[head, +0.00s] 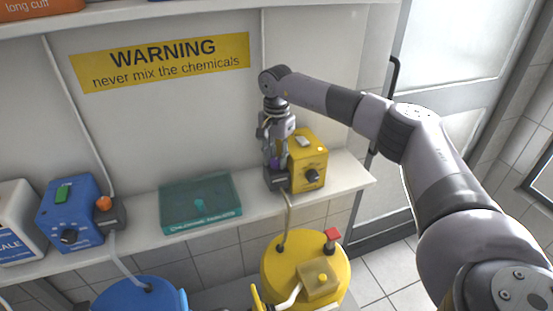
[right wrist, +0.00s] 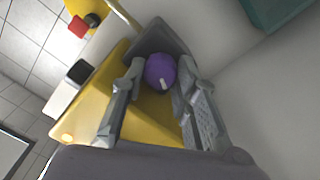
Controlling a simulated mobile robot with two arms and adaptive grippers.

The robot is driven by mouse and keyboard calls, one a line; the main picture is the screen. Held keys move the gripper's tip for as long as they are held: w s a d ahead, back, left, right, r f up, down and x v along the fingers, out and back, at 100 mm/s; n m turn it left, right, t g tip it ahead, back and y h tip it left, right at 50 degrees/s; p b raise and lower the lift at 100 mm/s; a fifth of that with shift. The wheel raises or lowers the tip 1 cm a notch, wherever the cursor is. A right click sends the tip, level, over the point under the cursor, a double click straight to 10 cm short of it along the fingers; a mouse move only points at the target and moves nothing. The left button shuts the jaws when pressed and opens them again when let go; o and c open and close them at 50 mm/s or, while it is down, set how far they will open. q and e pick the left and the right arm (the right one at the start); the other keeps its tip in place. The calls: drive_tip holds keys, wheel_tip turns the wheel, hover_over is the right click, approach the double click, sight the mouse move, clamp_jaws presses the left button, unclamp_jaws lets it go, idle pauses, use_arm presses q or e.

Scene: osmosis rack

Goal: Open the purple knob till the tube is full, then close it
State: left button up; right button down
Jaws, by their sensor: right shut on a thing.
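The purple knob (right wrist: 161,71) is a round knob with a pale mark, on a dark fitting beside the yellow box (head: 308,155). My right gripper (head: 275,160) points down over it from above. In the right wrist view, the fingers of my right gripper (right wrist: 160,82) are on both sides of the knob and shut on it. In the head view the knob is mostly hidden by the gripper. A tube (head: 286,215) runs from the fitting down to the yellow barrel (head: 305,262). Its fill level cannot be told. My left gripper is not in view.
A blue box (head: 70,212) with an orange knob (head: 104,203) stands on the white shelf (head: 150,225) at left. A teal chlorine tablets box (head: 200,203) lies between the two units. The yellow barrel has a red knob (head: 332,235). A wall is close behind.

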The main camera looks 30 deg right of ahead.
drive_tip(key=shift+w+n, duration=0.1)
drive_tip(key=shift+n, duration=0.5)
drive_tip(key=shift+r, duration=0.1)
drive_tip(key=c, duration=1.2)
unclamp_jaws()
drive_tip(key=shift+c, duration=0.2)
